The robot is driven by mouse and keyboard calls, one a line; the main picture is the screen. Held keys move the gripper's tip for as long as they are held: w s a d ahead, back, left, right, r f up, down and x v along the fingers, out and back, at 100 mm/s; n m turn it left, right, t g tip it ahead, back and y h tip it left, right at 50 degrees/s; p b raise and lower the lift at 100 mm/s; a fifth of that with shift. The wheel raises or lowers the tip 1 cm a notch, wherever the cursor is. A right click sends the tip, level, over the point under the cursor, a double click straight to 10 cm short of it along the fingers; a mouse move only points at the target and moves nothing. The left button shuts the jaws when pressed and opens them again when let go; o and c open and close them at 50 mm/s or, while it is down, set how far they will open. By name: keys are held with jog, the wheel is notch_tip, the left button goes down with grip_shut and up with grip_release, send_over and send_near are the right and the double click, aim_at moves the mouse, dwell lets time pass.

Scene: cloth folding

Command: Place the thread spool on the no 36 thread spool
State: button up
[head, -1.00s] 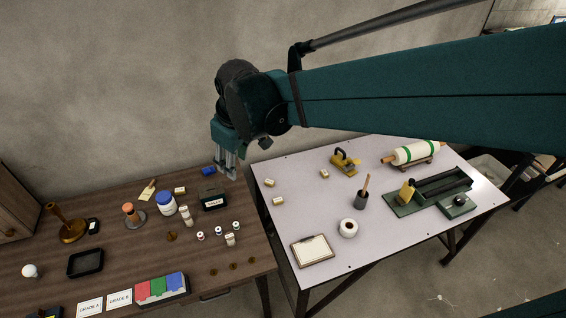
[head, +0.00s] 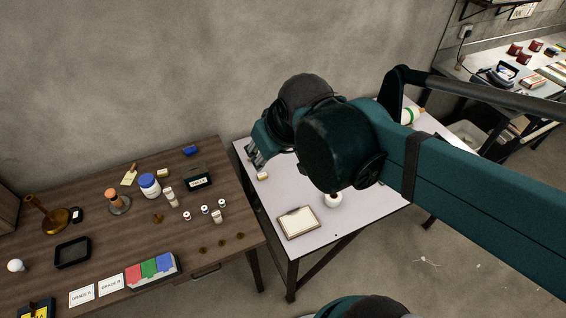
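Small thread spools stand on the brown table: a taller pale one (head: 171,197) beside the white jar, and a group of small ones, among them a white-and-red spool (head: 187,216) and a pale one (head: 218,216). A small tan spool-like piece (head: 263,176) lies on the white table below my gripper. The number 36 cannot be read on any of them. My gripper (head: 256,158) hangs over the left back part of the white table, with its fingers pointing down. Whether they are apart or closed is too small to tell.
The brown table (head: 130,233) also bears a white jar with a blue lid (head: 149,185), a dark box (head: 198,178) and a colored card tray (head: 150,269). The white table (head: 322,238) holds a clipboard (head: 298,222) and a white roll (head: 333,201). My arm hides much of its right side.

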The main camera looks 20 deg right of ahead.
jog(key=shift+s+d+f+m+t, duration=0.2)
jog(key=shift+s+d+m, duration=0.2)
jog(key=shift+s, duration=0.3)
jog(key=shift+s+d+f+m+t, duration=0.15)
jog(key=shift+s+d+f+m, duration=0.2)
jog(key=shift+s, duration=0.3)
jog(key=shift+s+d+f+m+t, duration=0.15)
jog(key=shift+s+d+m, duration=0.1)
jog(key=shift+s+d, duration=0.35)
jog(key=shift+s+a, duration=0.1)
jog(key=shift+a, duration=0.05)
notch_tip(320, 180, down, 4)
jog(key=b, duration=0.4)
jog(key=shift+f, duration=0.1)
